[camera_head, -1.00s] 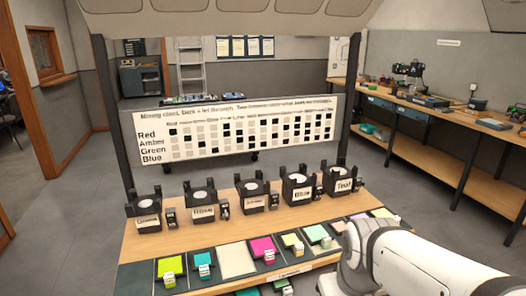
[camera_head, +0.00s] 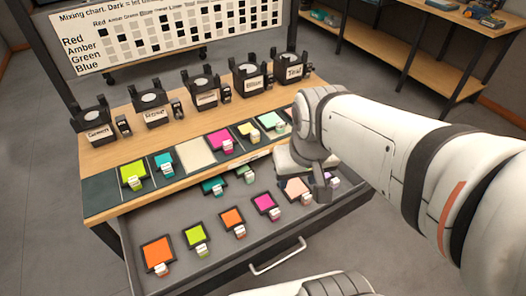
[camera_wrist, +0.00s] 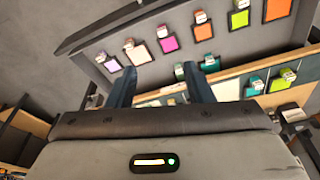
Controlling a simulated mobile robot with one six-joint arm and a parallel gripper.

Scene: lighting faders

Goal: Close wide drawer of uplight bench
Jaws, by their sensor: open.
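The wide drawer (camera_head: 188,276) of the uplight bench (camera_head: 95,205) is pulled out toward me, with a pale bar handle (camera_head: 277,257) on its front. Framed colour gels lie inside it, among them an orange one (camera_head: 157,252) and a magenta one (camera_head: 265,203). My gripper (camera_head: 318,190) is above the right part of the drawer, partly hidden by my arm. In the wrist view my gripper (camera_wrist: 161,88) has its two fingers apart with nothing between them, and the drawer floor (camera_wrist: 192,62) with its gels lies beyond. The handle is apart from my gripper.
Several black labelled lamps (camera_head: 206,92) stand along the bench top. A row of gel swatches (camera_head: 196,156) lies at its front edge. A mixing chart (camera_head: 150,38) stands behind. Open grey floor (camera_head: 45,245) lies left of the bench.

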